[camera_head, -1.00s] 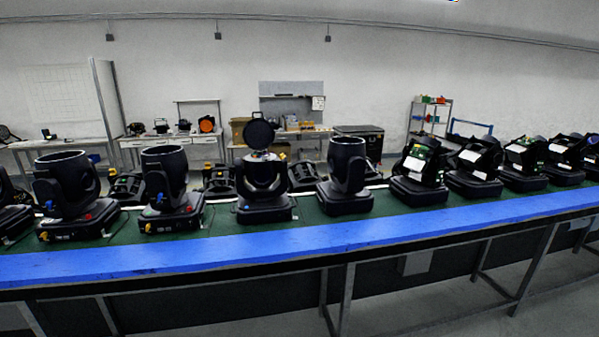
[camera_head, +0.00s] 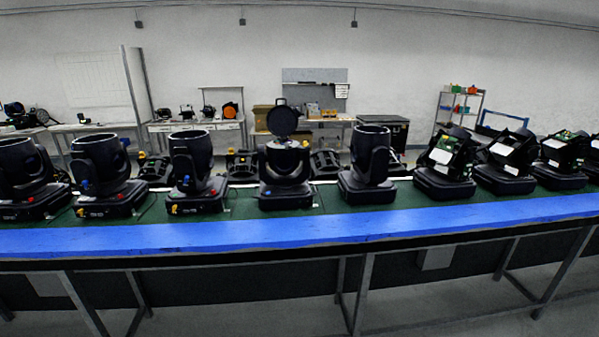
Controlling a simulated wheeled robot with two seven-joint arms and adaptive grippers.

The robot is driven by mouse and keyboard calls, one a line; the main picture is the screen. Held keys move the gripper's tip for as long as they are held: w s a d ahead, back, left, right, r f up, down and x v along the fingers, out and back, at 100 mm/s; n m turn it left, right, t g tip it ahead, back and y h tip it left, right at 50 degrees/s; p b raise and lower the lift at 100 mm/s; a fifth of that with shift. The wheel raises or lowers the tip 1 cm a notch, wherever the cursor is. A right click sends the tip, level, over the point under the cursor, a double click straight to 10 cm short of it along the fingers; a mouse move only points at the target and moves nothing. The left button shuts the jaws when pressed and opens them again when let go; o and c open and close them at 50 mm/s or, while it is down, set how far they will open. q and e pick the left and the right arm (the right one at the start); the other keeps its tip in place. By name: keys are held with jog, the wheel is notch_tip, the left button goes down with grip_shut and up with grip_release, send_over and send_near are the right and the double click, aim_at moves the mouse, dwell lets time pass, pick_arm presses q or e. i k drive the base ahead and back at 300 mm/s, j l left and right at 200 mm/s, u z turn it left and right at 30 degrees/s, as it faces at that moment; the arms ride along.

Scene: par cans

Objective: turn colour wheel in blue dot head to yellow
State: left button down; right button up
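Several black moving heads stand in a row on a long bench. One with its round lid raised (camera_head: 284,165) stands near the middle, with a small blue spot low on its base front. Other heads with blue parts stand to its left, one at centre left (camera_head: 193,165) and one farther left (camera_head: 103,172). I cannot tell for sure which is the blue dot head. No colour wheel can be made out at this distance. Neither of my grippers is in view.
The bench has a green top (camera_head: 333,203) and a blue front edge (camera_head: 300,233) on metal legs. Opened heads with green boards (camera_head: 444,158) stand at the right. Work tables, a shelf rack (camera_head: 458,108) and a black case (camera_head: 383,128) stand behind by the wall.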

aim_at(282, 141)
jog(key=i+j+z, duration=0.1)
jog(key=i+j, duration=0.95)
jog(key=k+l, duration=0.15)
jog(key=k, duration=0.25)
